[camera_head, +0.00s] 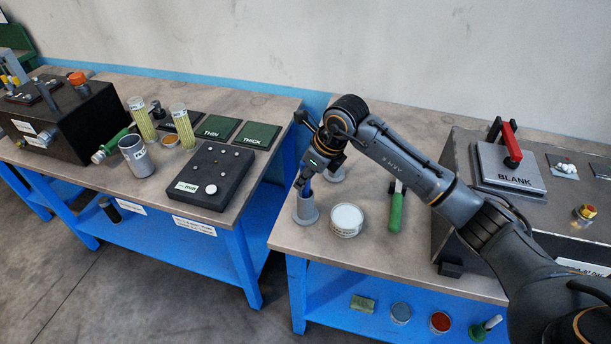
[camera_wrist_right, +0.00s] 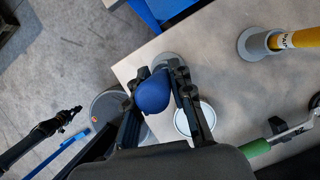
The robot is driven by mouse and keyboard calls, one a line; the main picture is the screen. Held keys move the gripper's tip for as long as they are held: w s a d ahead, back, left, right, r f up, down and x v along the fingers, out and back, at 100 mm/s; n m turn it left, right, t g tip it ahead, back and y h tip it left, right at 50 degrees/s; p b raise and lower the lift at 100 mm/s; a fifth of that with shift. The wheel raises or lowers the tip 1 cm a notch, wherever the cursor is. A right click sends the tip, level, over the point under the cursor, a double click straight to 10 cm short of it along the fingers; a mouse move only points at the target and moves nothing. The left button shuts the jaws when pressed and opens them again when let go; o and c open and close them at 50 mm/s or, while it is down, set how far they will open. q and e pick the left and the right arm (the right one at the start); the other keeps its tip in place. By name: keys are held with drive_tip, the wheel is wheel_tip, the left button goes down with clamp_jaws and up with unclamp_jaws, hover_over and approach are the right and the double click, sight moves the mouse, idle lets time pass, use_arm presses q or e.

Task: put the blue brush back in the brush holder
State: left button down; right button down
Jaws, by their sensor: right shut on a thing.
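My right gripper (camera_head: 303,184) points down at the front left corner of the right table, shut on the blue brush. In the right wrist view the brush's rounded blue end (camera_wrist_right: 152,93) shows between the two fingers. A grey cup-shaped brush holder (camera_head: 305,209) stands directly below the gripper. Its rim (camera_wrist_right: 168,60) shows past the fingertips in the wrist view. The brush's lower end is hidden, so I cannot tell how deep it sits in the holder. A dark jointed shape, probably my left gripper (camera_wrist_right: 68,118), shows small at the wrist view's left; its jaws are unclear.
A white-topped round tin (camera_head: 346,218) stands right of the holder, with a green-handled tool (camera_head: 396,210) beyond it. A second grey holder (camera_wrist_right: 252,44) carries a yellow-handled brush (camera_wrist_right: 298,38). A red-handled BLANK plate (camera_head: 509,168) is farther right. A gap separates the two tables.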

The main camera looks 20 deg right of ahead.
drive_tip(key=c, duration=1.2)
unclamp_jaws()
drive_tip(key=shift+o, duration=0.2)
drive_tip(key=shift+r, duration=0.1)
drive_tip(key=b+v, duration=0.2)
drive_tip(key=v, duration=1)
